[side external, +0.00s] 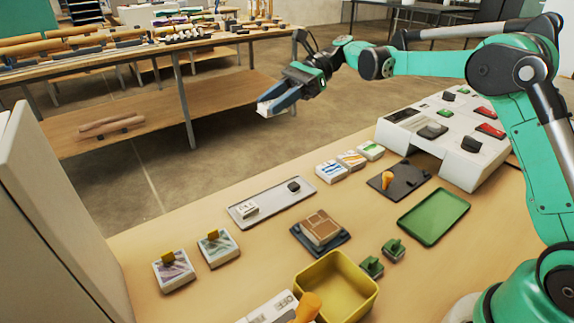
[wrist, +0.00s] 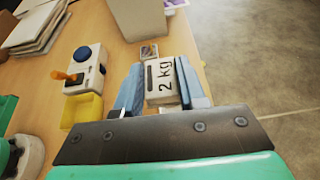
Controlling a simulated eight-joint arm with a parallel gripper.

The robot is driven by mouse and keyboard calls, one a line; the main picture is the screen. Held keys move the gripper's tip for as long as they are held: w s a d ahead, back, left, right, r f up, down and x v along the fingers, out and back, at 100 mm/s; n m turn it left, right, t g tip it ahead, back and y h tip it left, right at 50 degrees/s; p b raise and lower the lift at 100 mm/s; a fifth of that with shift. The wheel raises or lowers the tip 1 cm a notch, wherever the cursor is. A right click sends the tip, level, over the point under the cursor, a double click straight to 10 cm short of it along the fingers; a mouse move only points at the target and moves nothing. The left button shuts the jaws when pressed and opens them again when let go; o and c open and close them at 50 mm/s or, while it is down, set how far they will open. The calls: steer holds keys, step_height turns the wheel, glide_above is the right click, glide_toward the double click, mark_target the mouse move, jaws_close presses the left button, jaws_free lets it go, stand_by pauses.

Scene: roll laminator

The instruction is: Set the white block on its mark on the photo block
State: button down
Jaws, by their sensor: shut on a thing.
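My gripper (side external: 278,99) is shut on a white block (side external: 266,107); its blue fingers clasp two opposite sides. In the wrist view the white block (wrist: 166,84) reads "2 kg" and sits between the fingers (wrist: 160,90). I hold it raised, apart from the table, beyond its far edge in the side view. Two photo-topped blocks (side external: 173,271) (side external: 215,248), each with a yellow piece on top, stand at the table's left. A photo surface (wrist: 149,50) shows past the white block in the wrist view. I cannot make out the mark.
A grey tray (side external: 270,204) holds a white piece and a dark piece. Nearby are a brown block (side external: 320,228) on a dark base, a yellow bin (side external: 337,287), a green tray (side external: 434,217) and a white machine (side external: 455,140). A tall pale panel (side external: 50,220) stands at left.

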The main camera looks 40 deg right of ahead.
steer(key=shift+f, duration=0.1)
steer(key=s+d+f, duration=0.2)
steer(key=s+f, duration=0.3)
steer(key=f, duration=0.1)
glide_above(328, 226)
step_height(328, 226, down, 5)
steer(key=shift+r, duration=0.15)
steer(key=shift+s+f, duration=0.1)
steer(key=shift+f, duration=3)
steer(key=shift+f, duration=0.3)
steer(key=c, duration=0.8)
jaws_free()
